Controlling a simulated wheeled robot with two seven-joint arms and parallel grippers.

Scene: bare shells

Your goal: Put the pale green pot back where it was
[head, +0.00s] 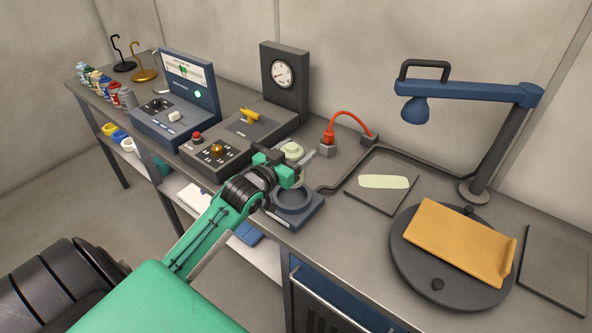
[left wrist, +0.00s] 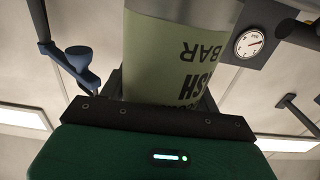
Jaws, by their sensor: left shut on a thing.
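The pale green pot (head: 292,150) is in the jaws of my left gripper (head: 290,168), above the bench. In the left wrist view the pot (left wrist: 170,62) fills the middle, with dark lettering that reads upside down. My left gripper (left wrist: 165,100) is shut on it there. In the head view the gripper hides the lower part of the pot. A dark grey stand with a round ring (head: 293,200) is just below the gripper. I cannot tell how high the pot is above the bench. My right gripper is not in view.
A dark square plate with a pale green patch (head: 384,182) lies to the right. Beyond it are a round dark turntable (head: 408,265) with an orange tray (head: 455,240) and a blue lamp (head: 480,93). Control boxes (head: 215,160) and a gauge (head: 283,74) stand behind left. A red cable (head: 348,116) arches at the back.

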